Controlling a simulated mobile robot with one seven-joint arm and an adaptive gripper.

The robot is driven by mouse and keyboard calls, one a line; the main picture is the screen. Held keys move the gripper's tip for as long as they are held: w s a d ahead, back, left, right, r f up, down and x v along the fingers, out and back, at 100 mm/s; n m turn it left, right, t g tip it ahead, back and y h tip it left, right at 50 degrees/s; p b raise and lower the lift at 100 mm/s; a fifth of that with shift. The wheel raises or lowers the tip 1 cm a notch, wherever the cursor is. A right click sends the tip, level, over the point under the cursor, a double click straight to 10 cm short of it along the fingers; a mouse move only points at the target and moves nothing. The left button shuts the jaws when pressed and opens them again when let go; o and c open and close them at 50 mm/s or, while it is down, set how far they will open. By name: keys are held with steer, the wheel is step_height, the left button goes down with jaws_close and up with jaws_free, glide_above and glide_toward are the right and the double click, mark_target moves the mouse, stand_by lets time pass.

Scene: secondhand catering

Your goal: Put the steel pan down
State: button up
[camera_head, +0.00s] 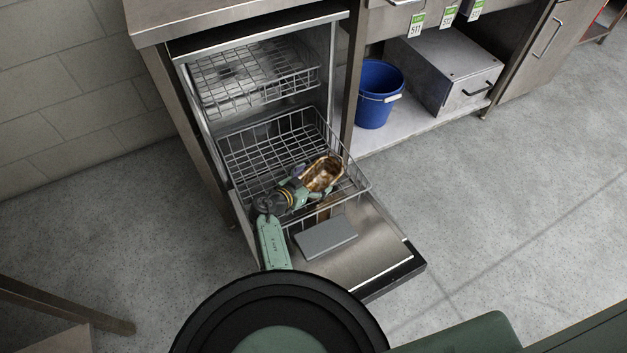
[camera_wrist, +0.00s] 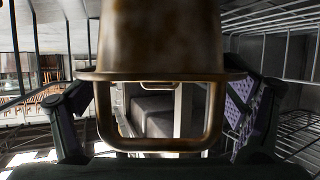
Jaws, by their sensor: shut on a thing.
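The steel pan (camera_head: 323,173) looks brown and stained, with a pale rim. In the head view it is at the front right of the pulled-out lower dishwasher rack (camera_head: 262,142); I cannot tell whether it touches the wires. My gripper (camera_head: 300,182) is shut on the pan, reaching in from the front left. In the wrist view the pan (camera_wrist: 160,40) fills the upper middle, with its looped handle (camera_wrist: 155,146) toward me. The fingers (camera_wrist: 158,112) stand on both sides of the handle. The pan's underside is hidden.
The dishwasher door (camera_head: 372,247) is folded down, with a grey flat block (camera_head: 327,237) on it. An upper rack (camera_head: 245,82) sits inside. A blue bucket (camera_head: 378,97) and a steel box (camera_head: 445,72) stand on the shelf to the right. The floor (camera_head: 480,200) at right is clear.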

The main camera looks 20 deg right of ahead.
steer(key=shift+f, duration=0.35)
steer(key=shift+w+f, duration=0.1)
steer(key=shift+f, duration=0.05)
steer(key=o, duration=1.2)
steer(key=shift+c, duration=0.2)
steer(key=v, duration=0.7)
steer(key=shift+a+r+b, duration=0.2)
steer(key=shift+b, duration=0.2)
